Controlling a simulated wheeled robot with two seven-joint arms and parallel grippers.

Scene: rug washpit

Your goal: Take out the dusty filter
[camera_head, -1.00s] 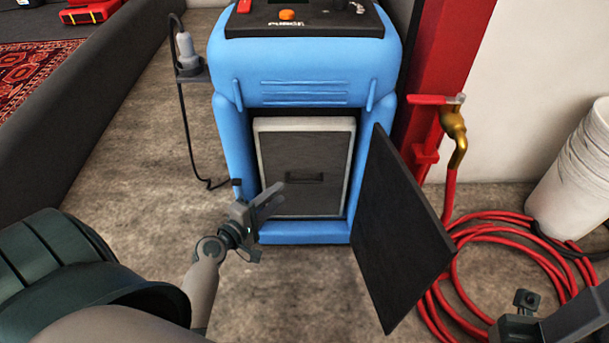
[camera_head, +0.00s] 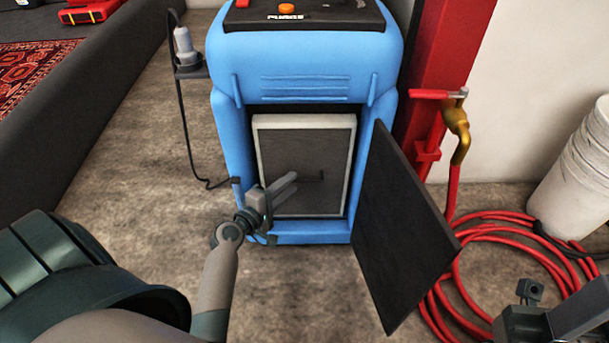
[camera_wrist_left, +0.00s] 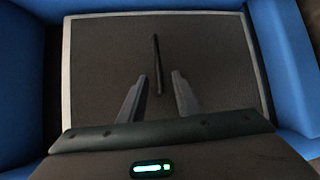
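The dusty filter (camera_head: 325,150) is a grey panel with a pale frame, seated in the open bay of the blue machine (camera_head: 305,75). A dark bar-like handle stands at its middle; it also shows in the left wrist view (camera_wrist_left: 156,62). My left gripper (camera_head: 292,182) is in front of the filter, pointing at the handle. In the left wrist view its fingers (camera_wrist_left: 160,80) are apart, one on either side of the handle's lower end, with nothing gripped. In the head view the gripper hides part of the handle. My right gripper (camera_head: 530,310) shows only partly at the lower right; its fingers are unclear.
The machine's dark door (camera_head: 400,235) hangs open to the right of the bay. A red hose (camera_head: 490,225) lies coiled at the right below a brass tap (camera_head: 457,130). White buckets (camera_head: 580,165) stand at the right. A cable hangs left of the machine.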

